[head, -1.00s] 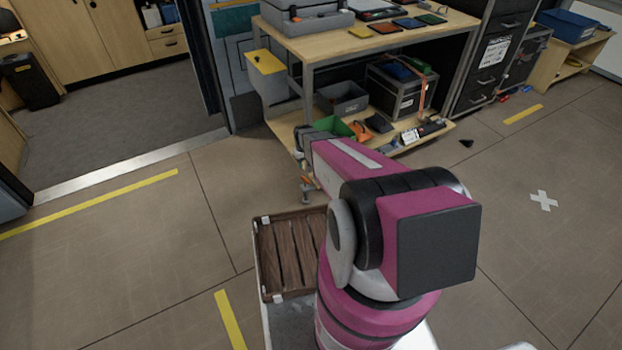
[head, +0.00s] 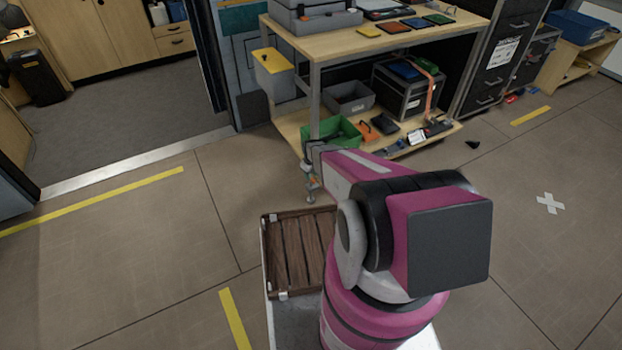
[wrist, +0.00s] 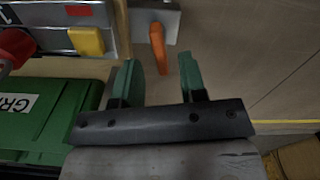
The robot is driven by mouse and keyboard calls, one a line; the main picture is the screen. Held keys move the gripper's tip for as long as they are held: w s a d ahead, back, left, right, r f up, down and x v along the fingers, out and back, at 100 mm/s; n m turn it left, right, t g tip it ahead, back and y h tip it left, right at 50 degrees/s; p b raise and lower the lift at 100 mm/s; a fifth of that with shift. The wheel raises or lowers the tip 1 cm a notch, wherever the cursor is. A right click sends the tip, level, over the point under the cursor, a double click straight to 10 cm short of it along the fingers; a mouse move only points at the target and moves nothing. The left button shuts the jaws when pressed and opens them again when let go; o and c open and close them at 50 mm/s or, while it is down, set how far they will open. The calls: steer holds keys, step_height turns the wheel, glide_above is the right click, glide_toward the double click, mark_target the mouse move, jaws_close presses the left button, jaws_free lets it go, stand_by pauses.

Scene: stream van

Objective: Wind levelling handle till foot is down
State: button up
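The orange levelling handle (wrist: 158,47) hangs from a grey metal bracket (wrist: 150,18) in the wrist view. My gripper (wrist: 160,78) is open, with two green-padded fingers apart. The handle's lower end shows between the fingertips in the picture; I see no finger closed on it, and cannot tell the depth between them. In the head view the bench leg with its foot (head: 312,192) stands at the workbench's near left corner. My arm's end is beside this leg, and my gripper is mostly hidden there. I cannot tell whether the foot touches the floor.
The workbench (head: 375,42) has a lower shelf with a green bin (head: 338,132), which also shows in the wrist view (wrist: 50,115). A yellow block (wrist: 86,40) and a red knob (wrist: 14,48) are left of the handle. The floor left of the bench is clear.

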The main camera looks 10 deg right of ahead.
mark_target(311, 182)
steer(key=shift+f, duration=1.4)
steer(key=shift+c, duration=0.3)
jaws_close()
steer(key=shift+m, duration=0.4)
steer(key=m, duration=0.5)
steer(key=shift+m, duration=0.3)
steer(key=m, duration=0.5)
steer(key=shift+m, duration=0.4)
steer(key=shift+m, duration=0.3)
